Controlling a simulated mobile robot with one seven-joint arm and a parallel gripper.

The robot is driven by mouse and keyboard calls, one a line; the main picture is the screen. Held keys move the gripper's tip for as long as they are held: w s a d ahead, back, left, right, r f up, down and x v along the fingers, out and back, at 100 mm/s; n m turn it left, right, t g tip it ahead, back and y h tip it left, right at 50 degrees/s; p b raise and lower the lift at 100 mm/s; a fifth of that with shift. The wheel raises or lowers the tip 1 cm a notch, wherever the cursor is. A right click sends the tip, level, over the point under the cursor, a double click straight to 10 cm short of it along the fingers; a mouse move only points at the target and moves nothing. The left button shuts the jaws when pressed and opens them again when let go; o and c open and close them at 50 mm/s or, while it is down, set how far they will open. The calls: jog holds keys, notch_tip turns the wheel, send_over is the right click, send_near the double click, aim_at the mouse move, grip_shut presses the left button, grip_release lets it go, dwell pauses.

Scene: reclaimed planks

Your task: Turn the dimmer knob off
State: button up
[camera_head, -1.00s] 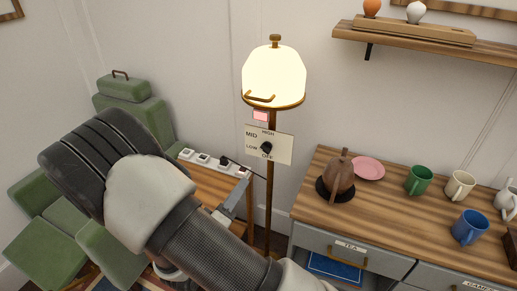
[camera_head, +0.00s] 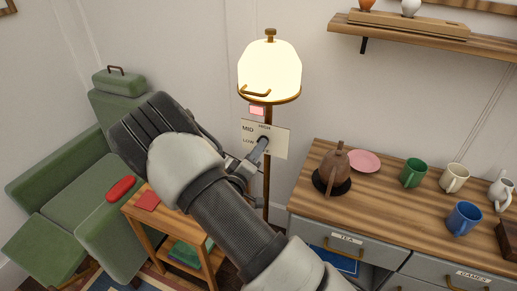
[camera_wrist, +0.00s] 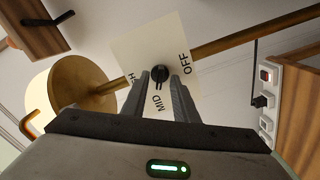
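The dimmer knob (camera_wrist: 159,73) is a small black knob on a cream plate (camera_head: 280,142) on the lamp's post. The plate (camera_wrist: 135,50) carries MID and OFF in the wrist view, with HIGH partly covered. My gripper (camera_wrist: 160,82) is open, with its two fingertips at either side of the knob and narrow gaps showing. Whether they touch it is unclear. In the head view my gripper (camera_head: 258,148) reaches the plate and hides the knob and the OFF label. The lamp shade (camera_head: 269,70) glows. The knob's exact pointing direction is hard to tell.
A wooden-topped cabinet (camera_head: 395,178) stands right of the lamp with a brown teapot (camera_head: 334,170) and several mugs. A small wooden table (camera_head: 176,224) and green armchair (camera_head: 75,205) stand left. A power strip (camera_wrist: 270,100) shows in the wrist view.

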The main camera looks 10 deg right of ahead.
jog(key=shift+w+d, duration=0.15)
jog(key=shift+w, duration=0.15)
grip_shut()
jog(key=n+p, duration=0.3)
jog(key=n, duration=2)
jog(key=shift+r+n+p, duration=0.1)
jog(key=shift+n+p, duration=0.2)
jog(key=shift+n, duration=0.1)
dwell(0.3)
